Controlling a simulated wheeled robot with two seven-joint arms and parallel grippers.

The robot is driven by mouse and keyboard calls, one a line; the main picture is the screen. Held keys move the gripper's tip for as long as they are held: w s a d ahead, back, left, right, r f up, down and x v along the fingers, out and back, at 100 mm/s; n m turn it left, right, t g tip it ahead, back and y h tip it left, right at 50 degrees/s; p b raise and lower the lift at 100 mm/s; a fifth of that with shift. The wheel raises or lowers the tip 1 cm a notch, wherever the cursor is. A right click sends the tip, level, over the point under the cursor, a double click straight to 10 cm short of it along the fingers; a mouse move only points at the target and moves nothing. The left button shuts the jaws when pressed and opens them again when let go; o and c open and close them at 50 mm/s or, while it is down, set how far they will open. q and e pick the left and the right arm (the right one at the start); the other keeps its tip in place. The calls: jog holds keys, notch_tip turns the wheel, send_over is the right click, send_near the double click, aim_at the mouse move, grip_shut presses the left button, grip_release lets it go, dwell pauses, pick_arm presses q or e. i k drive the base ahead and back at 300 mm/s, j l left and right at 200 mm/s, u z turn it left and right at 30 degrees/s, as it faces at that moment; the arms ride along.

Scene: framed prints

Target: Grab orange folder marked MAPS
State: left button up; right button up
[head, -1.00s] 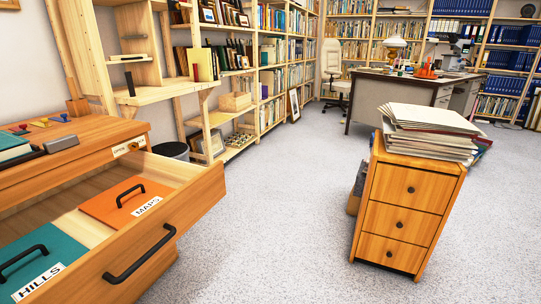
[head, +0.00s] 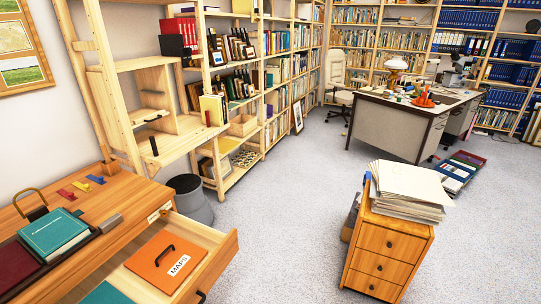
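The orange folder marked MAPS (head: 166,261) lies flat in the open wooden drawer (head: 220,264) at the lower left. It has a dark handle (head: 165,255) on top and a white label at its right side. Part of a teal folder (head: 107,294) shows in the same drawer, nearer the bottom edge, mostly cut off by the frame. Neither of my grippers is in view.
The cabinet top (head: 75,212) holds a teal book (head: 54,234), a dark red book (head: 15,268) and small coloured tags. A grey bin (head: 190,200) stands behind the drawer. A small drawer unit (head: 386,250) with stacked papers stands right. Floor between is clear.

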aim_at(167, 260)
jog(key=k+j+u, duration=0.1)
jog(key=u, duration=0.3)
jog(key=k+j+u, duration=0.1)
jog(key=j+u, duration=0.25)
